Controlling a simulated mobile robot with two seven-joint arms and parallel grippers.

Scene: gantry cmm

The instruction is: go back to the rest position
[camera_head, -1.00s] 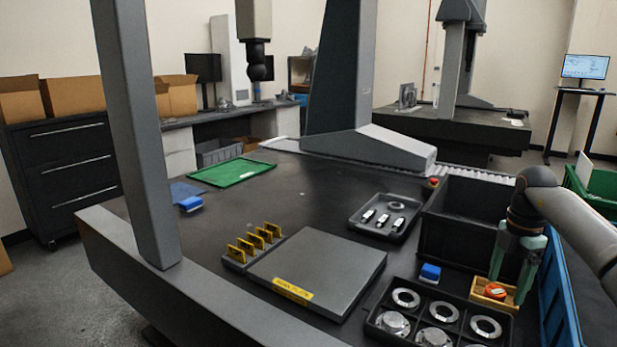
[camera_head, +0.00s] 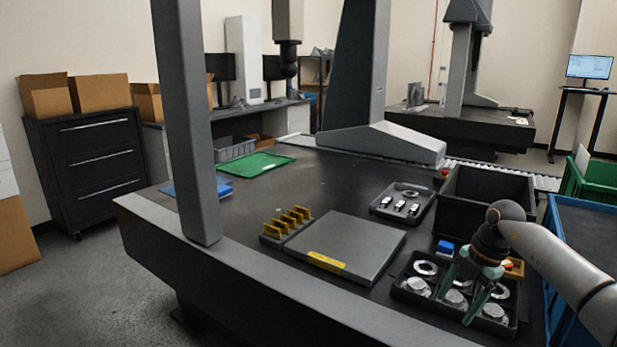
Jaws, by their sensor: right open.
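My right gripper (camera_head: 468,297) comes in from the right, with green fingers spread apart. It is open, points down and hangs over the black compartment tray (camera_head: 405,291), hiding part of it. Several metal rings and discs lie in the tray, such as the ring (camera_head: 425,268) at its back left. I see nothing between the fingers; whether they touch the tray's parts I cannot tell. My left gripper is not in view.
A blue block (camera_head: 445,247) and an orange item (camera_head: 513,267) are close to the gripper. A black bin (camera_head: 487,199) stands behind it. A grey plate (camera_head: 345,248) and yellow-topped rack (camera_head: 287,222) lie left.

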